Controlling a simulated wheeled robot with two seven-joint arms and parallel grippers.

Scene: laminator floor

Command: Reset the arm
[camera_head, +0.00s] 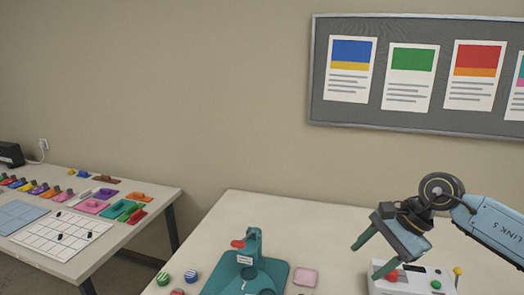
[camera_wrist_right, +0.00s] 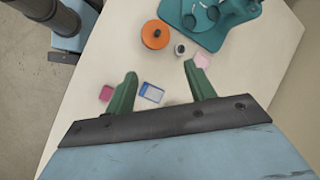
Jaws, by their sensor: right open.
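My right gripper (camera_head: 366,262) hangs in the air above the right part of the near table (camera_head: 300,213). Its blue arm comes in from the right edge. Its two green fingers are apart and nothing shows between them; they also show apart in the right wrist view (camera_wrist_right: 159,71). In that view a blue-and-white card or box (camera_wrist_right: 152,92) appears beyond the fingers on the table, apart from them. My left gripper is in neither view.
A teal device (camera_head: 250,268) stands left of the gripper, beside a pink pad (camera_head: 305,277). A white control box (camera_head: 412,284) with coloured knobs is below the gripper. An orange disc (camera_wrist_right: 155,35) lies on the table. A second table (camera_head: 150,196) is left, across a gap.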

